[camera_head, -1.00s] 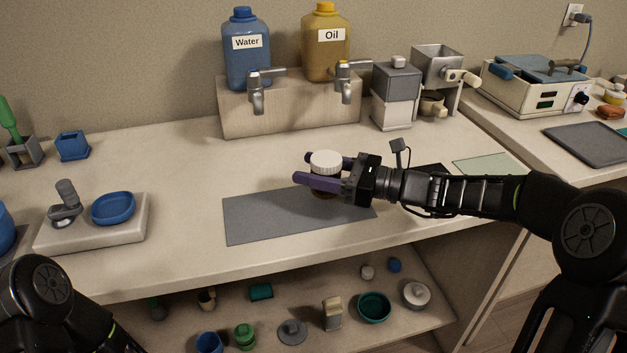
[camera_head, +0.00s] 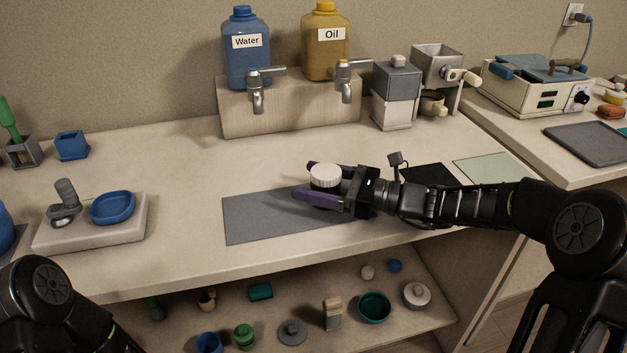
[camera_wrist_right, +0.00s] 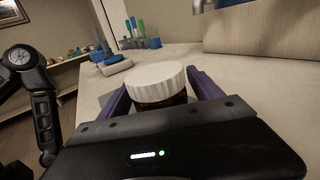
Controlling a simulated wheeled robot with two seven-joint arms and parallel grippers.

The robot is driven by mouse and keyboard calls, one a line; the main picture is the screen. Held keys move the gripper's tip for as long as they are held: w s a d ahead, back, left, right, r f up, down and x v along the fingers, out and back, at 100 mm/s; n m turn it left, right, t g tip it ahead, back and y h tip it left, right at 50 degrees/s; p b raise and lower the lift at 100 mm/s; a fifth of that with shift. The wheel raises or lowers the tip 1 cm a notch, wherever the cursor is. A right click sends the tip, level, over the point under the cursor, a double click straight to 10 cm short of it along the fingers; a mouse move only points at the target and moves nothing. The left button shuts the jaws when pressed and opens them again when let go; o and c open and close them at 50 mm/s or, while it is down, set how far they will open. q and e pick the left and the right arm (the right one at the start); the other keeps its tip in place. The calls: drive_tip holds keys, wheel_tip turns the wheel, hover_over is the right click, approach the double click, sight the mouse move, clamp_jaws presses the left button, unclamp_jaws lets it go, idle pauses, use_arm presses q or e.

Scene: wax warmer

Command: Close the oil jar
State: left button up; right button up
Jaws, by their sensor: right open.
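A small dark brown jar (camera_wrist_right: 160,101) with a white ribbed lid (camera_head: 325,176) is over the grey mat (camera_head: 255,218) on the counter. The lid covers the jar's top and looks level; whether it is fully seated cannot be told. My right gripper (camera_head: 309,182) is open, with its purple fingers on either side of the jar, just below the lid. In the right wrist view the lid (camera_wrist_right: 158,78) sits between the fingers. The fingers hide the jar's lower part in the head view. My left gripper is out of view.
Water (camera_head: 247,55) and Oil (camera_head: 325,50) dispensers stand on a block at the back. A grinder (camera_head: 396,90) stands to their right. A scale with a blue dish (camera_head: 113,208) is at left. The shelf below holds several small containers. The counter's middle is mostly clear.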

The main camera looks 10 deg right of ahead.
drive_tip(key=shift+r, duration=0.1)
drive_tip(key=shift+d+r, duration=0.1)
drive_tip(key=v, duration=1.1)
drive_tip(key=shift+s+d, duration=0.25)
drive_tip(key=shift+d, duration=0.1)
idle(0.3)
